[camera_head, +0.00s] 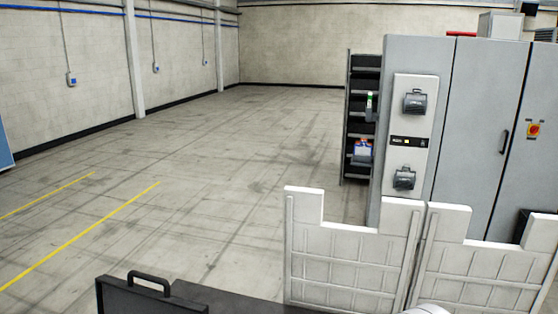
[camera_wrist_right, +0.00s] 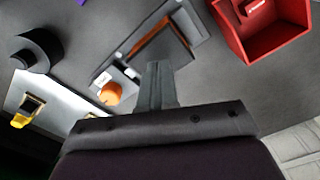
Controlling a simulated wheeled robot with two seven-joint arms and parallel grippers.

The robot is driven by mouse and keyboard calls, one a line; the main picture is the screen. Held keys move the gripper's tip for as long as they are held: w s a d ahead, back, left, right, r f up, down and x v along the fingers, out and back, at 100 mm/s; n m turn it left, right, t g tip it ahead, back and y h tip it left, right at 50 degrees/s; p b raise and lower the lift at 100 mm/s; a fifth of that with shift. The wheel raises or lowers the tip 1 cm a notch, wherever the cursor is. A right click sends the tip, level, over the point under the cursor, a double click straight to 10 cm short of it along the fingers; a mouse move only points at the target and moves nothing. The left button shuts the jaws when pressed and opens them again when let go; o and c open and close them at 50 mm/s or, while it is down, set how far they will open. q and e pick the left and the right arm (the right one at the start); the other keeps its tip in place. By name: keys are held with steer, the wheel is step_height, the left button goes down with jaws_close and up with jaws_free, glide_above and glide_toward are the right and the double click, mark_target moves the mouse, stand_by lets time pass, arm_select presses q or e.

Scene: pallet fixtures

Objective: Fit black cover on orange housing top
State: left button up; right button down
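In the right wrist view my right gripper (camera_wrist_right: 162,68) points at the grey tabletop, its fingers together in one narrow grey block with nothing seen between them. Just beyond the fingertips lies a grey fixture with a dark panel (camera_wrist_right: 172,40) and an orange-brown strip (camera_wrist_right: 150,40) along its edge. A small rounded orange part (camera_wrist_right: 110,94) sits on the fixture left of the fingers. I cannot tell which piece is the orange housing. A black rounded piece (camera_wrist_right: 40,47) lies further left, possibly the black cover. My left gripper is in neither view.
A red bin (camera_wrist_right: 232,32) stands at the upper right of the wrist view. A pale plate with a yellow part (camera_wrist_right: 20,120) lies at the left. The head view shows a dark case with a handle (camera_head: 148,297), white slatted panels (camera_head: 345,250), grey cabinets (camera_head: 480,130) and open floor at left.

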steer(key=shift+f, duration=0.2)
steer(key=shift+f+b, duration=0.6)
steer(key=shift+b, duration=0.05)
step_height(320, 180, up, 7)
steer(key=p, duration=0.6)
steer(key=shift+p, duration=0.35)
